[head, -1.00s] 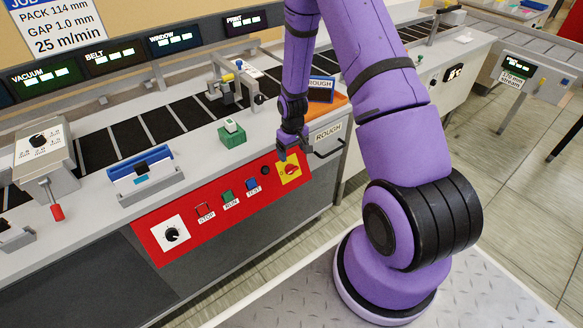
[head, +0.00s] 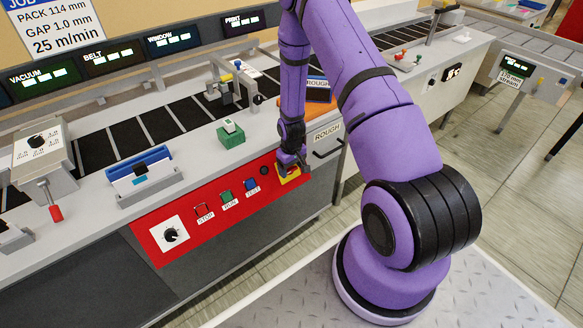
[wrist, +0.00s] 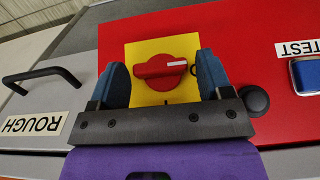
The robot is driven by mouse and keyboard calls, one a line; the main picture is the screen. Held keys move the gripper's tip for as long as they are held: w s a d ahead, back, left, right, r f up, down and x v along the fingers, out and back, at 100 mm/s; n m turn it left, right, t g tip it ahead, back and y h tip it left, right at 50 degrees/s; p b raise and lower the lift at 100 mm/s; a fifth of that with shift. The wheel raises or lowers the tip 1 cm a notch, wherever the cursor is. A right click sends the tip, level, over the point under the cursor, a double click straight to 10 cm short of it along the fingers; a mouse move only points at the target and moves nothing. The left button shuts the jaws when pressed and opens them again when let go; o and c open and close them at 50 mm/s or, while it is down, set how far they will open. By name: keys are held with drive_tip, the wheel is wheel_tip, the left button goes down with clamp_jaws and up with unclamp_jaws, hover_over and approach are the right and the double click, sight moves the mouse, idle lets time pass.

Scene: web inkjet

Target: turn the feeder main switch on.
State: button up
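The main switch (wrist: 165,68) is a red rotary knob on a yellow plate (wrist: 135,52). It shows in the wrist view with a white mark at the right end of its bar, which lies across the picture. My gripper (wrist: 162,80) is open, its two blue-grey fingertips to the left and right of the knob. I cannot tell whether they touch it. In the head view my gripper (head: 287,170) is in front of the yellow plate (head: 291,177) at the right end of the red panel and hides most of the knob.
The red panel (head: 185,235) also carries STOP (head: 204,210), RUN (head: 226,197) and TEST (head: 250,185) buttons and a black dial (head: 171,234). A round black part (wrist: 255,100) sits close to my right fingertip. A drawer handle (wrist: 42,78) is beside the panel.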

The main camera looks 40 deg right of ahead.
drive_tip(key=c, duration=0.7)
drive_tip(key=shift+o, duration=0.2)
drive_tip(key=shift+d+y, duration=0.15)
drive_tip(key=shift+y, duration=0.25)
drive_tip(key=shift+d+m+y, duration=0.25)
drive_tip(key=shift+m+y, duration=0.95)
drive_tip(key=shift+y, duration=0.5)
drive_tip(key=y, duration=0.1)
drive_tip(key=m+t+y, duration=0.1)
drive_tip(key=m+y, duration=0.1)
drive_tip(key=y, duration=0.1)
drive_tip(key=shift+s+d+f, duration=0.1)
drive_tip(key=shift+d+f, duration=0.1)
drive_tip(key=shift+d, duration=0.05)
drive_tip(key=m+t+y, duration=0.2)
drive_tip(key=m+y, duration=0.1)
drive_tip(key=shift+s+d+f+t, duration=0.1)
drive_tip(key=shift+f+t, duration=0.1)
drive_tip(key=shift+t, duration=0.1)
drive_tip(key=shift+s+f+m+t+y, duration=0.1)
drive_tip(key=shift+f+m+t+y, duration=0.1)
drive_tip(key=shift+m+t+y, duration=1.1)
